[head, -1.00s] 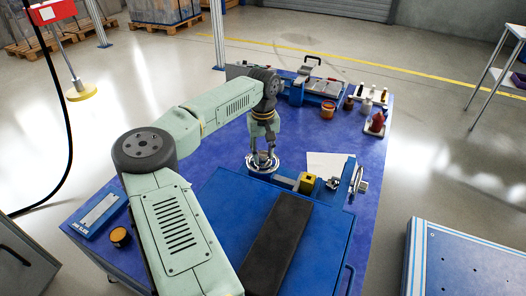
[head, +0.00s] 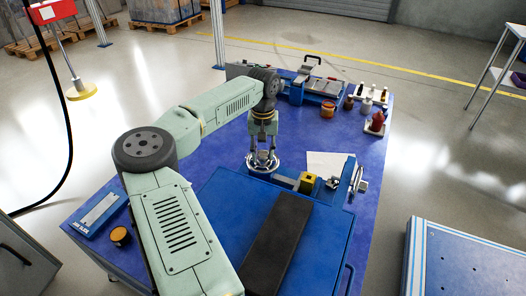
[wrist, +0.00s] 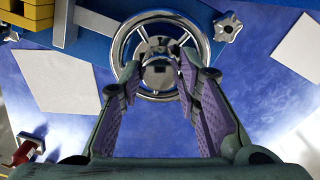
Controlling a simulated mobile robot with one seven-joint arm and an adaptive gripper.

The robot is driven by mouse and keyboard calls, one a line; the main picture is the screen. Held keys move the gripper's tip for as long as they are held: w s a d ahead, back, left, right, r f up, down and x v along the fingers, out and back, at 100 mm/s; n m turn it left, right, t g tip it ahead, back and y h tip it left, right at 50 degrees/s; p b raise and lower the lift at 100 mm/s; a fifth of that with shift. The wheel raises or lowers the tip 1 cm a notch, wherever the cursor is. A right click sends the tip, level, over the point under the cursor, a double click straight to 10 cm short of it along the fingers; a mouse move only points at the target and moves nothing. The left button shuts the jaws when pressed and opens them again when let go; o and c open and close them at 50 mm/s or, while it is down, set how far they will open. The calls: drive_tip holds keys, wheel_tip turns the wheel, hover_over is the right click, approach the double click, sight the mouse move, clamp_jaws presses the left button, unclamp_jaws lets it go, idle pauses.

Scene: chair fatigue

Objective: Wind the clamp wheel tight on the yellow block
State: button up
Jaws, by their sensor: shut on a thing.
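The clamp wheel (head: 250,168) is a shiny metal ring with a hub, at the left end of a blue clamp (head: 284,181) on the blue bench. The wheel also fills the upper middle of the wrist view (wrist: 160,95). My gripper (head: 262,158) points down over the wheel. In the wrist view, its two fingers (wrist: 157,74) are shut on the wheel, one on each side of the middle. The exact contact is partly hidden. The yellow block (head: 307,182) sits in the clamp, right of the wheel. A yellow part (wrist: 34,12) shows at the wrist view's upper left corner.
A dark pad (head: 278,240) lies on the blue plate in front of the clamp. White paper (head: 328,163) lies behind the clamp. Small bottles and a red item (head: 377,122) stand at the back right. A star-shaped knob (wrist: 228,27) is near the wheel.

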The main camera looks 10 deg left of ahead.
sight(263, 154)
drive_tip(key=o, duration=1.1)
drive_tip(key=shift+o, duration=0.2)
wheel_tip(263, 154, up, 12)
